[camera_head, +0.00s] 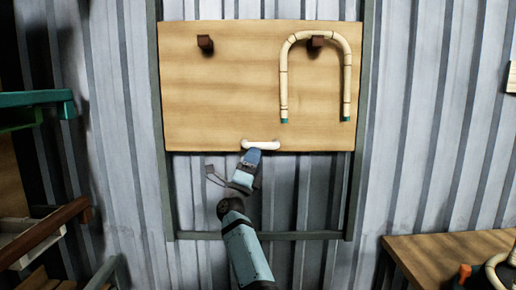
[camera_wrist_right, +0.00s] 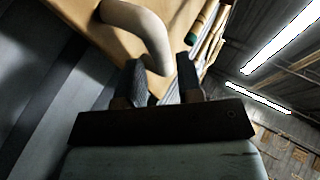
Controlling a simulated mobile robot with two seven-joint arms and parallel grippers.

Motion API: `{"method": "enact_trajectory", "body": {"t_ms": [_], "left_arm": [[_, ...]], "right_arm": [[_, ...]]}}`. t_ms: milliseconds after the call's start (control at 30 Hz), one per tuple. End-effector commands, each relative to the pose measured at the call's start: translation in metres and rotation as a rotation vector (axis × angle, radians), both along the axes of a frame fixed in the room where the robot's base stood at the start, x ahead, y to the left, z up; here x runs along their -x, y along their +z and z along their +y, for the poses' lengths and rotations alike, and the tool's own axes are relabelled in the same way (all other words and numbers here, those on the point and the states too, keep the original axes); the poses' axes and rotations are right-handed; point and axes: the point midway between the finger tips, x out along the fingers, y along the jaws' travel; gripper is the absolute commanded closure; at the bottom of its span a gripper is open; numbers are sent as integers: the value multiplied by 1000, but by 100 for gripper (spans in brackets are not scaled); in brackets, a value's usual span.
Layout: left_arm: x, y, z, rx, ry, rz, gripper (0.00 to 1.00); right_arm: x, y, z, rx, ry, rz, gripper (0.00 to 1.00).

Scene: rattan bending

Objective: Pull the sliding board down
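The sliding board (camera_head: 218,90) is a wooden panel at the top of a dark upright frame. A white handle (camera_head: 262,145) sits at its lower edge. My right gripper (camera_head: 250,157) is just below the handle. In the right wrist view the fingers of my right gripper (camera_wrist_right: 162,72) stand apart, with the curved handle (camera_wrist_right: 140,25) reaching down between their tips. I see gaps beside it, so the fingers do not look closed on it. My left gripper is not in view.
A bent rattan piece (camera_head: 284,80) with green ends hangs on one of the board's two brown pegs. The frame's lower crossbar (camera_head: 310,236) runs below, with open space above it. A wooden table (camera_head: 440,255) is at lower right. Green and brown racks stand at left.

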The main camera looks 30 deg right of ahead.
Motion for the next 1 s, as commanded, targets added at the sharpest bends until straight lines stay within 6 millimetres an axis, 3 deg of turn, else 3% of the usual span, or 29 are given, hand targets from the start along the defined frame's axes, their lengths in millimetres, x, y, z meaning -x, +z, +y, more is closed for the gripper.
{"method": "enact_trajectory", "body": {"t_ms": [200,400,600,1000], "left_arm": [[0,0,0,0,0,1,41],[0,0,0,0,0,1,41],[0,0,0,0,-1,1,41],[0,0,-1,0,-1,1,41]], "right_arm": [[13,-41,32,0,1,3,66],[22,-65,51,1,1,2,66],[25,-74,59,1,1,0,66],[25,-75,59,1,1,0,66]]}}
